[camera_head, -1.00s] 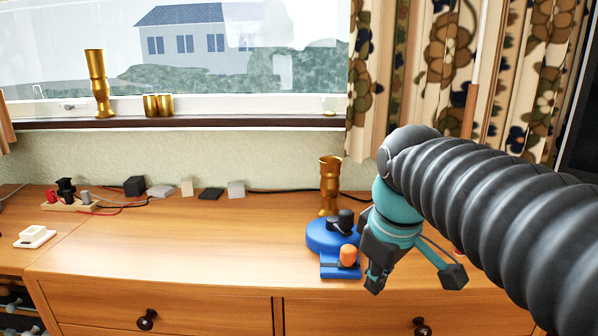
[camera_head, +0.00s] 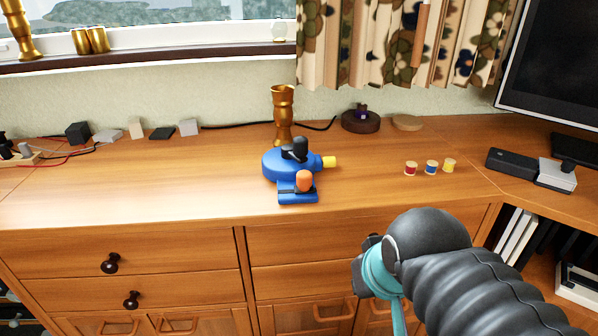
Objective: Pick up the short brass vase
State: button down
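A brass vase (camera_head: 283,112) with a flared rim and narrow waist stands upright on the wooden cabinet top, near the wall. It is shorter than the tall brass vase (camera_head: 20,32) on the windowsill, which is cut off by the top edge. A blue device (camera_head: 284,165) with black and orange knobs stands in front of the shorter vase and hides part of its base. My gripper (camera_head: 378,272) is low and right of the vase, in front of the cabinet, well apart from it. Its fingers are not clearly visible.
Three small spools (camera_head: 431,167) lie right of the blue device. A dark round object (camera_head: 361,121), small blocks (camera_head: 189,127) and a black cable run along the wall. The front left cabinet top is clear.

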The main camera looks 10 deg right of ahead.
aim_at(282, 95)
jog(key=z, duration=0.05)
jog(key=k, duration=0.5)
jog(key=z, duration=1)
jog(key=i, duration=0.8)
jog(key=u, duration=2.65)
